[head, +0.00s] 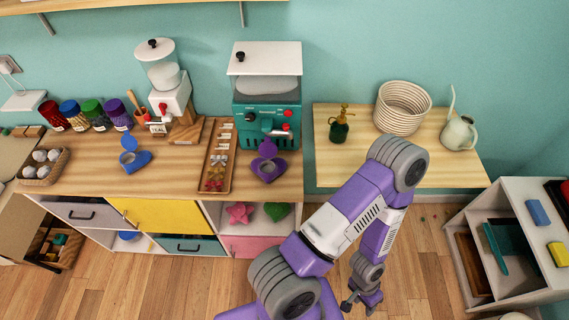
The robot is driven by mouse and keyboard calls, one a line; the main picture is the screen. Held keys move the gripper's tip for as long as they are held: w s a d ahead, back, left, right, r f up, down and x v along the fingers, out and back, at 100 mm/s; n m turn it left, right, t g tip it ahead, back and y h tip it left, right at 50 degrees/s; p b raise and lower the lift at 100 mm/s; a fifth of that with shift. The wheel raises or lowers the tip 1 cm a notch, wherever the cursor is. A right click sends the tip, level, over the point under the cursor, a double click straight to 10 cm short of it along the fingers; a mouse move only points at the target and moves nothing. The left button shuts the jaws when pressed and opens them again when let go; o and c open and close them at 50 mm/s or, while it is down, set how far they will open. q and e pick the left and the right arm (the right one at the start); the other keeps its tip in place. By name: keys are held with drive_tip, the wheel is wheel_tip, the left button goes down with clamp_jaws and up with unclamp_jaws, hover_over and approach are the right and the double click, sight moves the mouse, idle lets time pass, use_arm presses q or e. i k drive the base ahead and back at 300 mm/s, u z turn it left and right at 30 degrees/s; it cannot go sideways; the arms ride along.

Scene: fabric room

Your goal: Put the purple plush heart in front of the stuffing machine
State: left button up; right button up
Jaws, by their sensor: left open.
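The purple plush heart (268,169) lies on the wooden counter, directly in front of the teal stuffing machine (267,112) with the white top. A small upright purple piece stands at its back edge. My left gripper (359,305) hangs low over the floor, right of the counter and well apart from the heart. It is open and looks empty. My right gripper is not in view.
A tray (217,155) of small pieces lies left of the heart, and a blue heart (134,161) farther left. A white dispenser (168,92) stands behind them. A side shelf (350,165) holds a green bottle (339,128), basket (402,108) and watering can (459,134).

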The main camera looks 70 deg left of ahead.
sight(268, 170)
drive_tip(key=k, duration=0.9)
drive_tip(key=u, duration=1.3)
drive_tip(key=i, duration=0.5)
drive_tip(key=z, duration=0.05)
